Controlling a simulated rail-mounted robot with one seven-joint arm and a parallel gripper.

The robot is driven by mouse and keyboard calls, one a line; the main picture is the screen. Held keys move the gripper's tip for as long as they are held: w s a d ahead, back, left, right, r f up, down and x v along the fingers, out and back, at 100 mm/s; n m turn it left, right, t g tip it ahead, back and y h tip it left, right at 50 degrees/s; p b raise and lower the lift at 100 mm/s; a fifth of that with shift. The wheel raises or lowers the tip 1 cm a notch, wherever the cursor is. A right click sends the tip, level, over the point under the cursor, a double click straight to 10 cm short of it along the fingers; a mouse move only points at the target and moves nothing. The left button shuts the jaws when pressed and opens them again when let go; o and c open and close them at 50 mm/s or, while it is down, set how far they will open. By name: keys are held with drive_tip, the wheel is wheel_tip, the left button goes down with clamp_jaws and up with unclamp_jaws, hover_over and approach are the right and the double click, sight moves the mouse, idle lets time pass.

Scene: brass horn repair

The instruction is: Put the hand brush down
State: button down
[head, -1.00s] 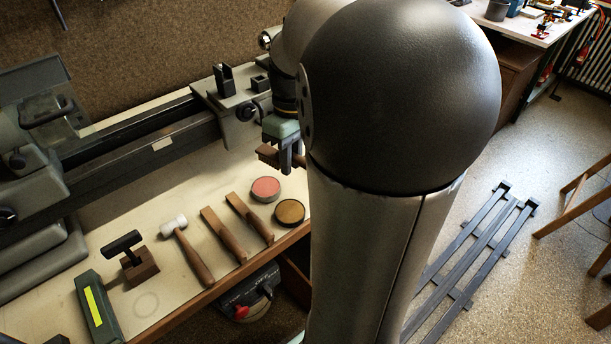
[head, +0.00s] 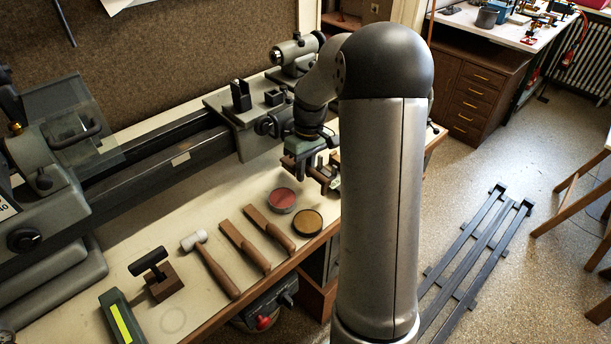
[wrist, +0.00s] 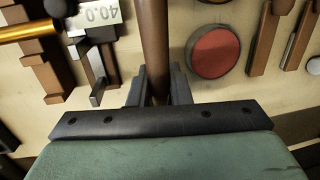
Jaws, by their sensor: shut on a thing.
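My gripper (head: 322,184) is low over the bench, just right of the red tin, shut on the hand brush. The brush's brown wooden handle (wrist: 154,45) runs up the picture from between the fingers (wrist: 157,92) in the wrist view. Part of the brush (head: 290,164) shows as a brown piece at the gripper in the head view. The bristles cannot be made out, and I cannot tell if the brush touches the bench top (head: 150,240).
A red tin (head: 282,200) and a brown-topped tin (head: 307,223) stand near the gripper. Wooden-handled tools (head: 268,230) and a mallet (head: 212,265) lie to the left. The lathe (head: 150,150) runs behind.

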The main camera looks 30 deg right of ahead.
drive_tip(key=shift+f, duration=1.35)
drive_tip(key=shift+f, duration=0.15)
drive_tip(key=c, duration=1.3)
unclamp_jaws()
drive_tip(key=shift+c, duration=0.2)
wheel_tip(320, 180, up, 12)
drive_tip(key=d, duration=0.2)
drive_tip(key=s+a+r+h, duration=0.1)
drive_tip(key=s+a, duration=0.7)
drive_tip(key=a, duration=0.2)
drive_tip(key=s+a+f+m, duration=0.1)
drive_tip(key=s+a+f, duration=0.1)
drive_tip(key=s, duration=0.6)
drive_tip(key=s+a+f+m+t, duration=0.1)
drive_tip(key=s+a+f, duration=0.1)
drive_tip(key=s+a, duration=0.3)
drive_tip(key=s, duration=0.2)
drive_tip(key=shift+s+a+f+m, duration=0.2)
drive_tip(key=shift+s+f+m, duration=0.1)
drive_tip(key=shift+s, duration=0.1)
